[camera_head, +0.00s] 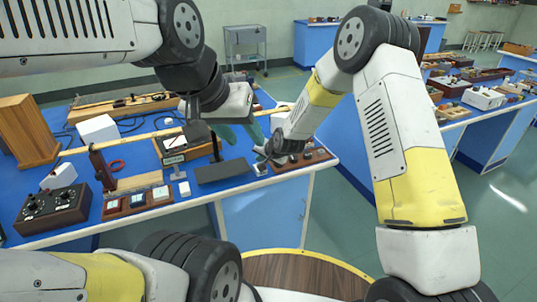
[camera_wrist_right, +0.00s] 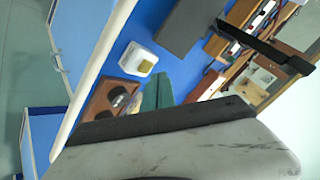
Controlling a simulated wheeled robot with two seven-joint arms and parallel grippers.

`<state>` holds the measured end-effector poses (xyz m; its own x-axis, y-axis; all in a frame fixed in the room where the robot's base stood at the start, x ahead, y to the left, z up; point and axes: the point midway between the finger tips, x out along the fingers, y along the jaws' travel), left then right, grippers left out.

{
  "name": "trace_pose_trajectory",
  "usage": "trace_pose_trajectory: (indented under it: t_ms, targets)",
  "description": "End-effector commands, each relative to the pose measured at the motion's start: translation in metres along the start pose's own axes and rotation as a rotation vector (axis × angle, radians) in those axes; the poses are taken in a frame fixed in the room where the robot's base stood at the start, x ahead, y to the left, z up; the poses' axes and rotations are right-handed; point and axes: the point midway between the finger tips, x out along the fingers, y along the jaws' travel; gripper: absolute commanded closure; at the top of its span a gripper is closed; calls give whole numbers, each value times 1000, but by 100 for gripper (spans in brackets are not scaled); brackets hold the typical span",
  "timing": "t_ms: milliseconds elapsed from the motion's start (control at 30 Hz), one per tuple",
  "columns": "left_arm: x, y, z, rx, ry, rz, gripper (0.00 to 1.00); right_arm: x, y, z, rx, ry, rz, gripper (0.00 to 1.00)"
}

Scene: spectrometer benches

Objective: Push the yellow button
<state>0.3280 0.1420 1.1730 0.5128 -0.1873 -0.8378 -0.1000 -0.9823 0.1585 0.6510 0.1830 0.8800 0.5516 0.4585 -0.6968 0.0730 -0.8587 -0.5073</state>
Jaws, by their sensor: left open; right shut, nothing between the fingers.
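The yellow button (camera_wrist_right: 146,67) sits on top of a small white box (camera_wrist_right: 135,57) in the right wrist view. In the head view the white box (camera_head: 261,170) stands near the front right edge of the blue bench; its button is too small to make out there. My right gripper (camera_head: 260,154) is shut and empty, with its green fingertips close to the box. In the right wrist view the green fingers (camera_wrist_right: 157,92) show just below the box, and I cannot tell whether they touch it. My left gripper (camera_head: 241,133) is open above the bench, farther back.
A dark flat stand (camera_head: 222,171) is left of the box. A brown wooden unit (camera_head: 302,159) is right of it. Floor is free beyond the bench's right end.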

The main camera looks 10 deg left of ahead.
Motion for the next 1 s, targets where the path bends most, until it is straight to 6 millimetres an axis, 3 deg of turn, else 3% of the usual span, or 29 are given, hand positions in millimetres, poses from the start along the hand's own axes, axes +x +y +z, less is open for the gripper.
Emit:
trace_pose_trajectory:
  t_ms: [1000]
  targets:
    - [0, 0, 0, 0, 0, 0, 56, 5, 4, 4, 0, -2, 1, 100]
